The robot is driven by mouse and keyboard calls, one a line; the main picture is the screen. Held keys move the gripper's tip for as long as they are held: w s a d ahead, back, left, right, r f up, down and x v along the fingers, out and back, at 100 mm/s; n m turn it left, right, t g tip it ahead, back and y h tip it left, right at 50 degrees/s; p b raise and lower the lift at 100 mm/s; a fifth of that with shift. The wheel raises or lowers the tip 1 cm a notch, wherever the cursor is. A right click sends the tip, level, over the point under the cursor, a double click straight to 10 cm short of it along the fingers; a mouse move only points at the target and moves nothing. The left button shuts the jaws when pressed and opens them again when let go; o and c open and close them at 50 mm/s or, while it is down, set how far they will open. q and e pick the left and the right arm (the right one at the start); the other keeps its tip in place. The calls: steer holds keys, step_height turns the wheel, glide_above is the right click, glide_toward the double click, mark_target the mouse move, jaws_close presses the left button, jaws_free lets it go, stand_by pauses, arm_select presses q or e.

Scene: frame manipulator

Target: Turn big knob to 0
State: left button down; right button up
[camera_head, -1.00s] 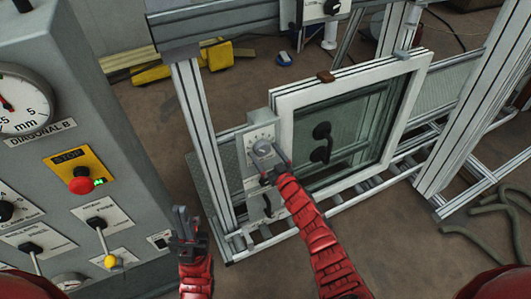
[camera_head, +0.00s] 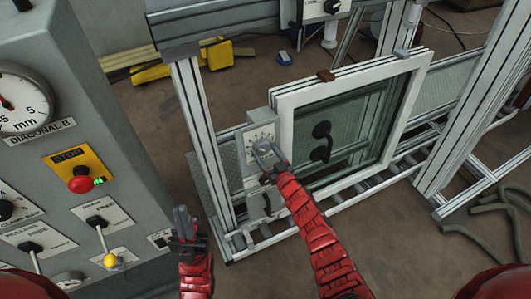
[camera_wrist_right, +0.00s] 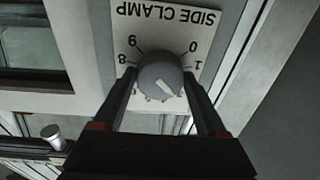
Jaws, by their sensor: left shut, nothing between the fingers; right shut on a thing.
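The big knob (camera_wrist_right: 160,78) is round and grey, on a white plate labelled SIDE CLAMP, which appears upside down in the right wrist view. Digits 8 and 9 show left of it, 0 and 1 right. A white mark on its face slants in the lower part; the digit it points to is hidden or unclear. My right gripper (camera_wrist_right: 160,90) is shut on the knob, one finger on each side. In the head view the knob (camera_head: 262,144) sits on a grey box beside the window frame, with my right gripper (camera_head: 266,157) at it. My left gripper (camera_head: 182,218) is shut and empty.
A grey control cabinet (camera_head: 95,140) with a red stop button (camera_head: 81,184) and levers stands left, near my left gripper. A white window frame (camera_head: 290,110) stands right of the knob box. Aluminium posts and rails surround it. Hoses (camera_head: 490,235) lie at right.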

steer(key=n+b, duration=0.1)
steer(key=n, duration=0.3)
steer(key=shift+g+b, duration=0.3)
steer(key=shift+b, duration=0.1)
steer(key=n+b, duration=0.1)
steer(key=n, duration=0.4)
steer(key=shift+g, duration=0.3)
steer(key=n, duration=0.2)
steer(key=n+b, duration=0.1)
steer(key=n, duration=0.1)
steer(key=shift+r+n+g, duration=0.2)
steer(key=shift+n+g, duration=0.1)
steer(key=shift+n, duration=0.1)
steer(key=n, duration=0.4)
steer(key=shift+r+b, duration=0.1)
steer(key=shift+b, duration=0.2)
steer(key=o, duration=1.3)
